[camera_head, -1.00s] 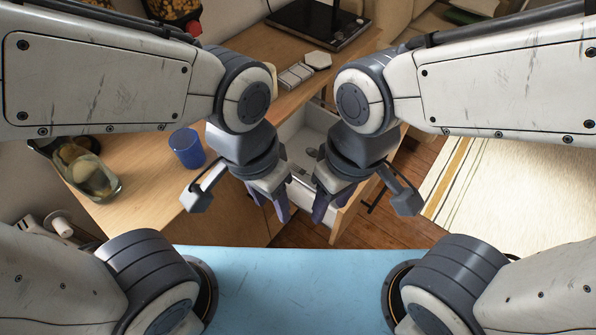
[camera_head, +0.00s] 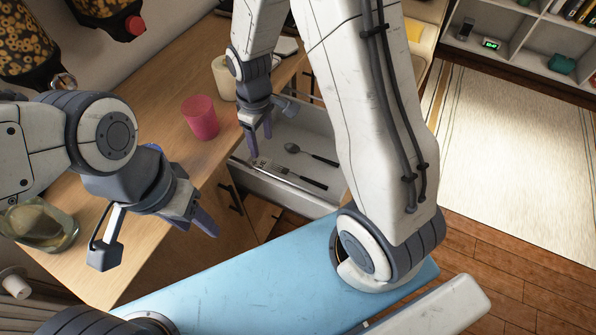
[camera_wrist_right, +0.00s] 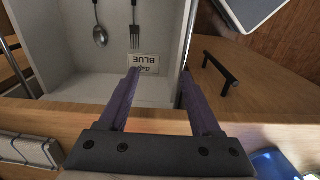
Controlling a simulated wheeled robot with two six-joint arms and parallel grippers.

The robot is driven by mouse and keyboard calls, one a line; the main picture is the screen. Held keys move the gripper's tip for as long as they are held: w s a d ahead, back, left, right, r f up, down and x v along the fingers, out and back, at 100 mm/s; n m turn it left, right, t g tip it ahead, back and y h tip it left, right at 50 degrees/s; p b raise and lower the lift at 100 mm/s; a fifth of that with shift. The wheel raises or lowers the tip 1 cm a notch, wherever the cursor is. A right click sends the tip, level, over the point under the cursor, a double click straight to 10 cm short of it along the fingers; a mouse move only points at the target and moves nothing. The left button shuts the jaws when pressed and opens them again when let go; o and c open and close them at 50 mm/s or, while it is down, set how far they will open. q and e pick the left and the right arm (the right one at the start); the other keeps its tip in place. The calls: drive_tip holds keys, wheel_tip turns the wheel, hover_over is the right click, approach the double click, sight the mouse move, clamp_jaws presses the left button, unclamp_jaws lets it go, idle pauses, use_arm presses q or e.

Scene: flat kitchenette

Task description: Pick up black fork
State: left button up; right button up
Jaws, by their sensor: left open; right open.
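The black fork (camera_head: 302,180) lies in the open drawer (camera_head: 284,192), its dark handle toward the right in the head view. In the right wrist view the fork (camera_wrist_right: 134,28) lies ahead of my fingers, tines toward them. My right gripper (camera_head: 259,143) is open and empty over the drawer's left end, short of the fork; it also shows in the right wrist view (camera_wrist_right: 158,76). My left gripper (camera_head: 203,220) is open and empty in front of the counter, outside the drawer.
A spoon (camera_head: 311,155) lies beside the fork. A printed card (camera_head: 261,162) lies near the tines. A pink cup (camera_head: 201,118), a pale cup (camera_head: 224,77) and a glass jar (camera_head: 38,225) stand on the wooden counter (camera_head: 150,95). The drawer has free floor around the cutlery.

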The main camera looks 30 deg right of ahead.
drive_tip(key=b, duration=0.1)
hover_over(284, 171)
wheel_tip(284, 171, down, 9)
drive_tip(key=f, duration=0.4)
drive_tip(key=shift+w+f, duration=0.25)
drive_tip(key=shift+s+f, duration=0.15)
drive_tip(key=shift+f, duration=2.95)
drive_tip(key=shift+c, duration=0.3)
clamp_jaws()
